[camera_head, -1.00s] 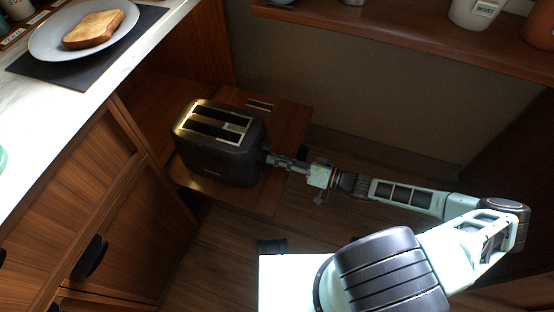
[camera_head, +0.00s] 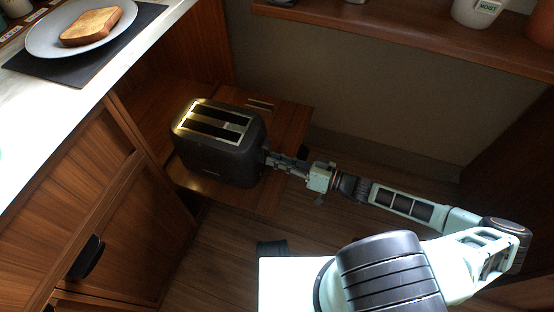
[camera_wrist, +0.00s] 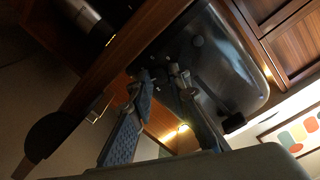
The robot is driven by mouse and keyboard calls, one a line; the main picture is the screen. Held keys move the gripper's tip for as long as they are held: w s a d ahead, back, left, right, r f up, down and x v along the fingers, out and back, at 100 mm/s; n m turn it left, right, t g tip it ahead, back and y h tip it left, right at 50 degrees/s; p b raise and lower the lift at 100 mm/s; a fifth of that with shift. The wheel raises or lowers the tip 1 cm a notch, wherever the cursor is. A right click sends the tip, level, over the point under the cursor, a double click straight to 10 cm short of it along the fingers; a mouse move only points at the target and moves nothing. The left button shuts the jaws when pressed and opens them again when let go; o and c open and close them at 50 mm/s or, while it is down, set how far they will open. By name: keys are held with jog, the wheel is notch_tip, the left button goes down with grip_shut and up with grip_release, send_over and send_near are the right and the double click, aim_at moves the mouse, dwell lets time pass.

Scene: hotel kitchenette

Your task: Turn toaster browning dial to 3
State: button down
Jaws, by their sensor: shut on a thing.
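The dark toaster (camera_head: 218,160) with two empty slots in its bright top stands on a low wooden shelf. In the head view my gripper (camera_head: 270,158) reaches its right end face, where the dial is too small to make out. My gripper's fingertips (camera_wrist: 162,77) are close against this face, shut on a small part that looks like the dial. The fingers mostly hide it, and its setting cannot be read.
The wooden shelf (camera_head: 240,200) ends just in front of the toaster. A counter (camera_head: 60,110) at left holds a plate (camera_head: 45,40) with toast. A higher shelf (camera_head: 400,35) with canisters runs along the back wall. Floor shows below my arm.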

jog(key=c, duration=1.8)
grip_release()
jog(key=v, duration=1.2)
jog(key=shift+f, duration=0.1)
